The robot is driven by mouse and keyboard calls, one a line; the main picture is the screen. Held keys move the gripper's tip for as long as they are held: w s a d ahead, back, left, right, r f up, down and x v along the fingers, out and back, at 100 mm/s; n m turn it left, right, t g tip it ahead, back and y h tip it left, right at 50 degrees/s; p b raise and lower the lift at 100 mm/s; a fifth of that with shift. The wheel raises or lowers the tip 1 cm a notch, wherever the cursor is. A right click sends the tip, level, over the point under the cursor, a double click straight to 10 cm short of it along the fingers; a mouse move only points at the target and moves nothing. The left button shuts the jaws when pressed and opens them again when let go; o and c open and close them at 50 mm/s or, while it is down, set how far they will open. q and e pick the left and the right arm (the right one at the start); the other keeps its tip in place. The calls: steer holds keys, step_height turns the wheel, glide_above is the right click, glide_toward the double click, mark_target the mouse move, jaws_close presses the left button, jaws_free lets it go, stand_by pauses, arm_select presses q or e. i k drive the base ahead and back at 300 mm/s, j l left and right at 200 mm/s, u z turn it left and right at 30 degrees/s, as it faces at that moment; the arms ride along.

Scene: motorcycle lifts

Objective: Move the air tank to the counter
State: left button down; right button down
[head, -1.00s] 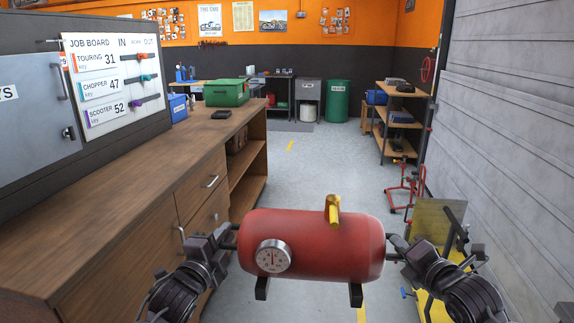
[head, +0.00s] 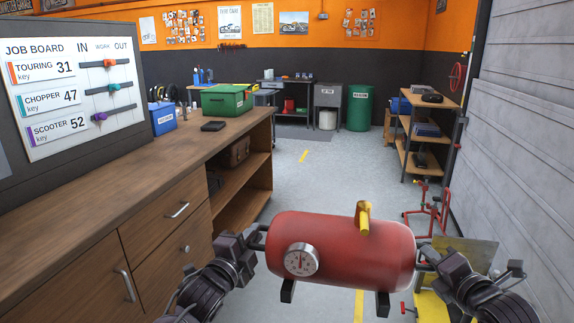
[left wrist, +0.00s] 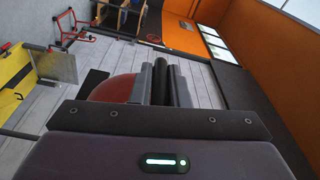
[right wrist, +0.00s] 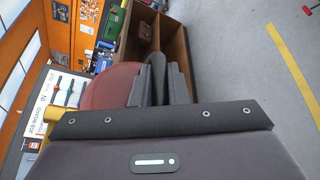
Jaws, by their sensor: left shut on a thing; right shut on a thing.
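The red air tank (head: 345,248) has a round gauge, a yellow valve on top and black feet. It hangs level between my two grippers, in front of me and to the right of the wooden counter (head: 130,165). My left gripper (head: 259,237) is shut on the handle at the tank's left end. My right gripper (head: 424,257) is shut on the handle at its right end. The tank's red end also shows behind the fingers in the left wrist view (left wrist: 112,90) and in the right wrist view (right wrist: 108,86).
On the counter stand a green box (head: 226,99), a blue box (head: 164,118), a small dark item (head: 213,126) and the job board (head: 75,85). The counter's near stretch is bare. A red stand (head: 430,208) and shelf (head: 425,135) line the right side. The aisle floor ahead is clear.

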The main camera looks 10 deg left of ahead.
mark_target(117, 184)
steer(key=i+l, duration=0.1)
steer(key=i, duration=2.1)
steer(key=i+l+u, duration=0.15)
steer(key=i+u, duration=0.2)
steer(key=i, duration=0.35)
steer(key=u, duration=2.35)
steer(key=i+l+u, duration=0.1)
steer(key=i, duration=0.4)
steer(key=i+l+u, duration=0.1)
steer(key=i, duration=0.4)
steer(key=l, duration=0.1)
